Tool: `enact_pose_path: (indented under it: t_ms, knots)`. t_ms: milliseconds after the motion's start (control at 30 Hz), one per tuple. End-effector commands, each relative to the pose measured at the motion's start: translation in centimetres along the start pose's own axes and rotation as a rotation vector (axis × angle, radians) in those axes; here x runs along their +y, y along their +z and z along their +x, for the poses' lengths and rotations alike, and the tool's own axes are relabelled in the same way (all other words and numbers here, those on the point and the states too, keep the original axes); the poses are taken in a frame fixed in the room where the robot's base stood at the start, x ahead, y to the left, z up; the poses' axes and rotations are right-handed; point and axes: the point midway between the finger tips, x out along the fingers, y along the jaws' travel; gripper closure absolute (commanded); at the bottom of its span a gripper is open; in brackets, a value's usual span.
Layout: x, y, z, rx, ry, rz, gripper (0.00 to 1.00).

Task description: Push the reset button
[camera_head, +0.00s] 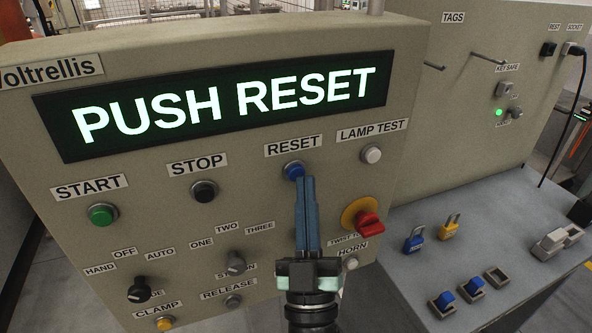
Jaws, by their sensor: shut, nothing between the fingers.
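The reset button (293,170) is a blue round push button on the beige panel, under the label RESET. My gripper (307,182) is shut and empty, with its long blue fingers pointing up the panel. The fingertips appear just below and slightly right of the reset button and overlap its lower edge in the picture. I cannot tell whether they touch it. The display (225,104) above reads PUSH RESET in lit letters.
A black stop button (205,191) and green start button (102,214) sit left. A white lamp test button (371,154) and red twist knob (367,222) sit right. A grey shelf (400,270) at right holds padlocks and small blocks.

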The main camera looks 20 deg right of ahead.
Motion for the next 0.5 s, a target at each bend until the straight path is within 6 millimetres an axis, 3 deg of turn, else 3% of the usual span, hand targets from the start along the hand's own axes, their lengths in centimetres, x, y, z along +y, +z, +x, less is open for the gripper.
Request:
enact_pose_path:
  t_ms: [500]
  knots:
    - [-0.31,0.32,0.35,0.000,0.000,0.000,1.00]
